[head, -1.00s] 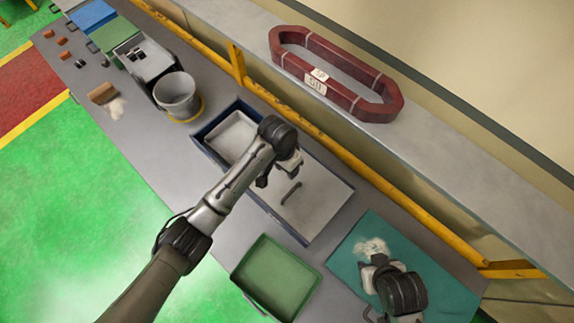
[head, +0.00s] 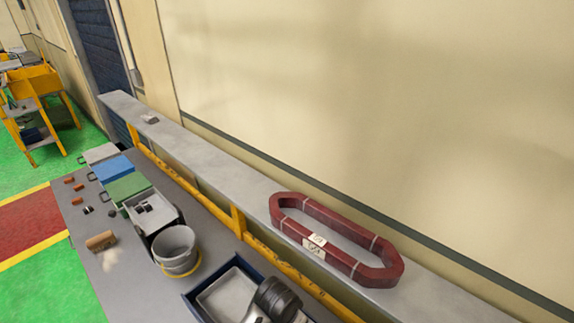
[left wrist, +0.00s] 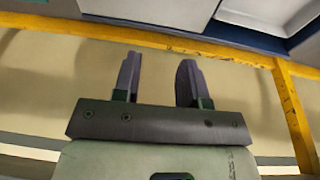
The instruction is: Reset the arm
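My left gripper (left wrist: 158,68) shows in the left wrist view with its two dark fingers apart and nothing between them. It points toward a yellow rail (left wrist: 225,53) and a beige surface behind it. In the head view only a dark joint of my left arm shows at the bottom edge, over the blue-rimmed tray (head: 191,302); the gripper's fingers cannot be seen there. My right arm and gripper are outside both current views.
A dark red coil (head: 392,268) lies on the grey ledge (head: 230,178) behind the yellow rail.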

